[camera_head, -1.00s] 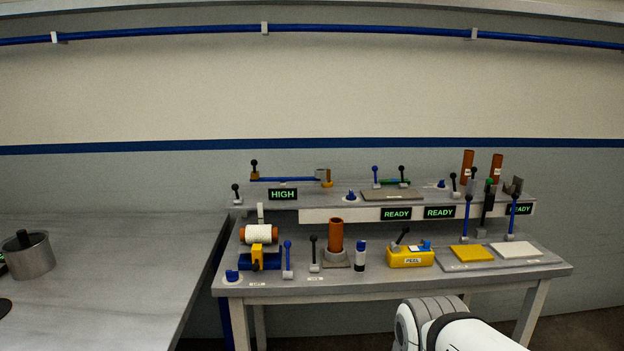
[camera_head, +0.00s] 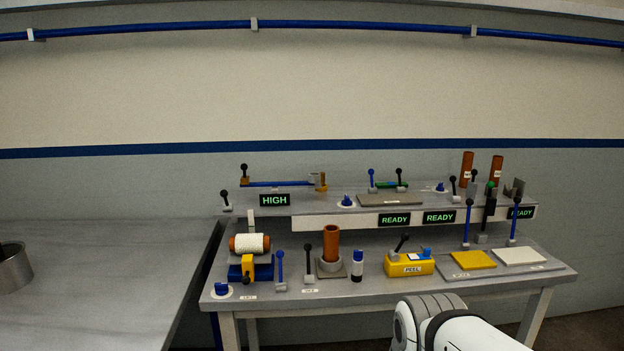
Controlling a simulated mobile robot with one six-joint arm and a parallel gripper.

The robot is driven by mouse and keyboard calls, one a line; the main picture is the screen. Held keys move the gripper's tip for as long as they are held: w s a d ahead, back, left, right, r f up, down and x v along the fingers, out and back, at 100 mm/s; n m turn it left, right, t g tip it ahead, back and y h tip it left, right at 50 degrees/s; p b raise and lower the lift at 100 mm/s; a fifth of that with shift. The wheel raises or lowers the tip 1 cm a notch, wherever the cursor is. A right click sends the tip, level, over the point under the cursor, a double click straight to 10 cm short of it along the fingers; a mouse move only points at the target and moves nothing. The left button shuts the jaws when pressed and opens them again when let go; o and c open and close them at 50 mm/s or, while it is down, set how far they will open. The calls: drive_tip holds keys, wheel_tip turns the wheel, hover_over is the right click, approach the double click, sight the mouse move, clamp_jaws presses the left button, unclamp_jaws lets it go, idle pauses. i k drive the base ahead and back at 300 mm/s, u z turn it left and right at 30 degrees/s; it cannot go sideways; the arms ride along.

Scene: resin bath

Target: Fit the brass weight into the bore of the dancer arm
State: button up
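A thin blue bar (camera_head: 278,184), which looks like the dancer arm, lies across the left of the raised shelf. My gripper is outside the view; only a white part of my own arm shows at the lower right.
The workbench (camera_head: 370,289) carries a white spool (camera_head: 249,243), an orange tube (camera_head: 332,243), a yellow PEEL box (camera_head: 409,265), several levers and flat yellow and white pads. A grey table (camera_head: 100,280) at left is mostly clear, with a metal pot (camera_head: 14,268) at its edge.

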sight(314, 177)
drive_tip(key=i, duration=1.8)
drive_tip(key=u, duration=0.5)
drive_tip(key=k, duration=0.75)
drive_tip(key=u, duration=0.15)
drive_tip(key=i, duration=0.8)
drive_tip(key=z, duration=0.1)
